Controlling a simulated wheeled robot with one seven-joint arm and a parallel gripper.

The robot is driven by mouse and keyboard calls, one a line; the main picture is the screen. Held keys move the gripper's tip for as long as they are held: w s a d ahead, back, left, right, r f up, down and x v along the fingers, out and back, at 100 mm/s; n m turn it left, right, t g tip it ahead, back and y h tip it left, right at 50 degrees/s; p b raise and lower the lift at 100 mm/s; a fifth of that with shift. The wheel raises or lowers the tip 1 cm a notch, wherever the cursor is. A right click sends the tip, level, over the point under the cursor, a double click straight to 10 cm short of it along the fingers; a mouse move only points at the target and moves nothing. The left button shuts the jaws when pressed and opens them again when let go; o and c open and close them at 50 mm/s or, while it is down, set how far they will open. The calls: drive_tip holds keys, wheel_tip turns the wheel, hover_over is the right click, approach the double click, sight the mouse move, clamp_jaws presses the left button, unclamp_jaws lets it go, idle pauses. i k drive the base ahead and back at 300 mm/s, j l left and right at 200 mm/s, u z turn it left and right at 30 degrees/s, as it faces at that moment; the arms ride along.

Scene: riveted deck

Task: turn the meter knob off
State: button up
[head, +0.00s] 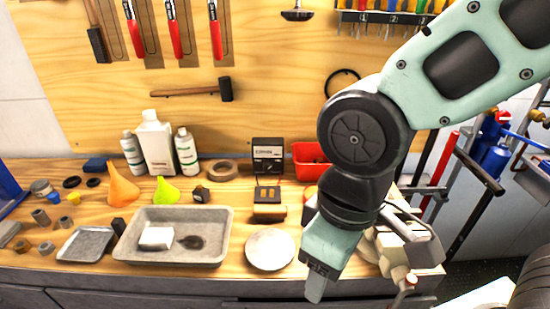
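The meter appears to be the small black box (268,148) with a pale face, standing upright at the back of the wooden workbench against the plywood panel. Its knob is too small to make out, so I cannot tell its setting. My gripper (316,288) hangs low at the bench's front edge, right of the meter and well in front of it, apart from it. It points down and is seen from the side, so its finger gap is hidden. Nothing shows held in it.
A black and tan block (268,203) sits in front of the meter, with a round pale plate (269,250) nearer. A grey tray (132,248) lies left. A red bin (306,150) stands just right of the meter, partly behind my arm. Bottles (157,145) stand left.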

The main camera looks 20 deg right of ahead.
sight(267, 166)
drive_tip(key=i+j+u, duration=0.15)
drive_tip(key=u, duration=0.2)
drive_tip(key=i+j+u, duration=0.1)
drive_tip(key=i+u, duration=0.3)
drive_tip(key=k, duration=0.1)
